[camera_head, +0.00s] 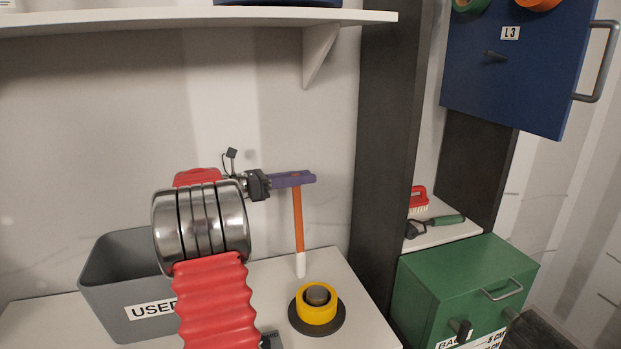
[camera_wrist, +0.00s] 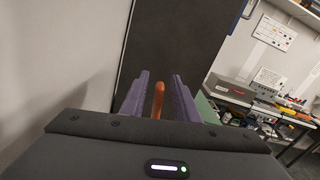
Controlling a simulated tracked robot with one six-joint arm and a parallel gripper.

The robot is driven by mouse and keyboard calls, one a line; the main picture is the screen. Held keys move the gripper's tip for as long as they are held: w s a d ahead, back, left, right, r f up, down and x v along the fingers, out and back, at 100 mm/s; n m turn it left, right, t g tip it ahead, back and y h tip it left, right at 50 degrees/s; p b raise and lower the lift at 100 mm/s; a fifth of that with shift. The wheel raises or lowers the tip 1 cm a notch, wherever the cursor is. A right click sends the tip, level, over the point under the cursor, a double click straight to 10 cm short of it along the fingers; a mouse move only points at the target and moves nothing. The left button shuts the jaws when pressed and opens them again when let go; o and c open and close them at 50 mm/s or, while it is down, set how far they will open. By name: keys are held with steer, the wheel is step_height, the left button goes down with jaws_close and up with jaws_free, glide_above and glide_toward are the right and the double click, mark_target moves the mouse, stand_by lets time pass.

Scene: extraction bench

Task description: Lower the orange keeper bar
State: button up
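The orange keeper bar (camera_head: 298,222) stands upright in the head view, a slim orange rod with a white lower end. Its upper end is at my gripper (camera_head: 303,178), whose purple fingers partly hide it. In the wrist view the orange bar (camera_wrist: 158,100) rises between the two purple fingers of my gripper (camera_wrist: 161,84). A gap shows on each side of it, so the fingers look open around it. What the bar is fixed to cannot be made out.
A yellow ring-shaped fixture with a grey knob (camera_head: 317,296) sits on the white bench below. A grey bin marked USED (camera_head: 105,290) is at left, partly behind my arm. A dark post (camera_head: 380,150), green box (camera_head: 455,285) and blue panel (camera_head: 520,75) are at right. A white shelf (camera_head: 200,18) runs above.

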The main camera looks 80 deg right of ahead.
steer(key=shift+x, duration=1.4)
jaws_close()
steer(key=shift+s, duration=0.1)
